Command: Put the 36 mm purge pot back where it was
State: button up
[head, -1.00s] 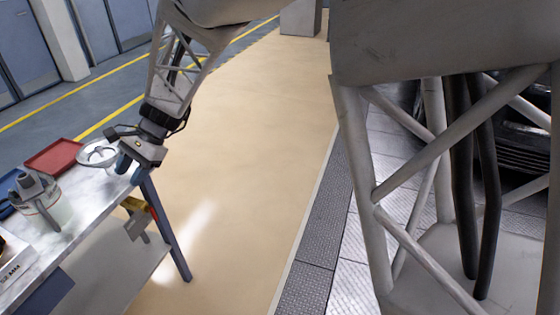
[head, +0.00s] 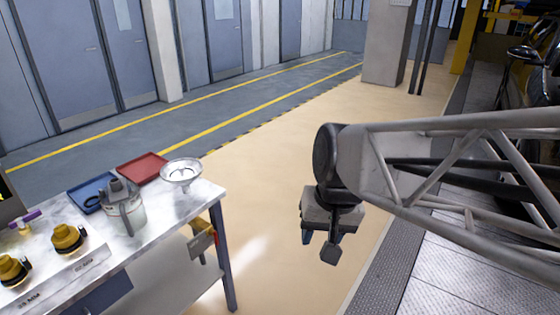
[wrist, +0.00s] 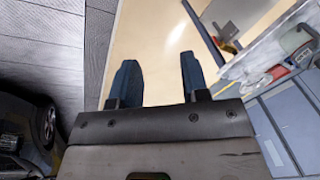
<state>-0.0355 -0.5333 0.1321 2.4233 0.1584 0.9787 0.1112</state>
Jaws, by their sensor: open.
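Two yellow-and-black round pots stand on the bench at the left of the head view, one further back (head: 68,238) and one nearer (head: 14,270). Both are upright behind a strip with size labels, which are too small to read surely, so I cannot tell which is the 36 mm pot. A clear jar with a grey fitting on top (head: 124,212) stands beyond them. My gripper (head: 322,238) hangs over the open floor, right of the bench and apart from everything. In the wrist view its blue fingers (wrist: 160,78) are spread with nothing between them.
The marble-topped bench (head: 165,225) also holds a blue tray (head: 88,190), a red tray (head: 140,168) and a silver dish (head: 181,172) at its far corner. A yellow-handled item (head: 202,238) hangs on its side. Beige floor is clear beside it. A car (wrist: 25,130) shows in the wrist view.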

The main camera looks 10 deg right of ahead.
jog(key=s+d+n+t+h, duration=0.1)
jog(key=s+d, duration=0.3)
jog(key=s, duration=0.1)
jog(key=shift+s+f+n+h, duration=0.2)
jog(key=shift+n+h, duration=0.1)
jog(key=shift+h, duration=0.1)
